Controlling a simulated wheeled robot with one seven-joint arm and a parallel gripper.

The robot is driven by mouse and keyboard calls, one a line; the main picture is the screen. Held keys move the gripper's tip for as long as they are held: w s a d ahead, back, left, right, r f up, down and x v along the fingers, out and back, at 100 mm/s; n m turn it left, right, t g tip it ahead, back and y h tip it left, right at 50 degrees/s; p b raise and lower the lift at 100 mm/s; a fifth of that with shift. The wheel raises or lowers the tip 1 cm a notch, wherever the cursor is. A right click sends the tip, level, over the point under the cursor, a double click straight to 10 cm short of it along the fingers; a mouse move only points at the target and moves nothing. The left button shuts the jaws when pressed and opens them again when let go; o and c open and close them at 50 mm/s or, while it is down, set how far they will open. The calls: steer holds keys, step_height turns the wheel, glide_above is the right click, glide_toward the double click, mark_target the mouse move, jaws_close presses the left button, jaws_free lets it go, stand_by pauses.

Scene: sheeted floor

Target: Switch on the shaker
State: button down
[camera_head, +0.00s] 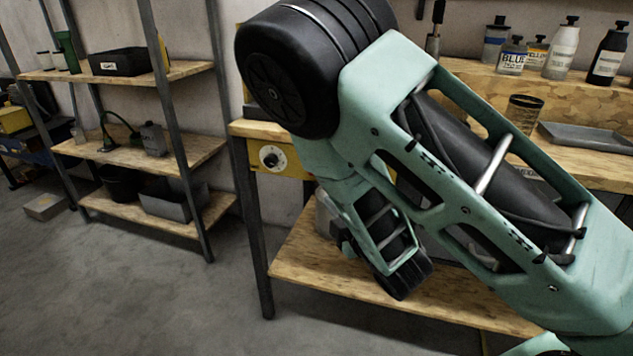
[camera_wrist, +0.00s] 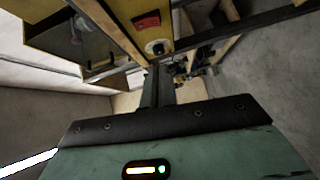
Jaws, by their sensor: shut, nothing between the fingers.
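The shaker is a yellow-fronted machine (camera_head: 290,165) at the left end of the workbench, largely covered by my arm in the head view. Its round dial (camera_head: 271,157) shows there. In the wrist view its yellow front (camera_wrist: 122,12) is at the top, with a red switch (camera_wrist: 146,22) and the dial (camera_wrist: 158,47). I cannot tell the switch's position. My gripper (camera_wrist: 158,85) shows as dark, shut fingers with nothing between them, below the dial in the picture. I see no contact with the switch. The fingers are not clearly visible in the head view.
The wooden workbench (camera_head: 590,156) carries bottles (camera_head: 563,48), a dark cup (camera_head: 523,112) and a grey tray (camera_head: 590,138). Its lower shelf (camera_head: 330,278) lies under my arm. A shelving rack (camera_head: 135,155) stands at the left. The floor (camera_head: 130,290) in front is clear.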

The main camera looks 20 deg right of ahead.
steer(key=w+f, duration=0.1)
steer(key=w, duration=1.2)
steer(key=shift+d+f, duration=0.2)
steer(key=shift+d, duration=0.15)
steer(key=shift+w+f, duration=0.1)
steer(key=shift+w+d+b, duration=0.15)
steer(key=shift+b, duration=0.15)
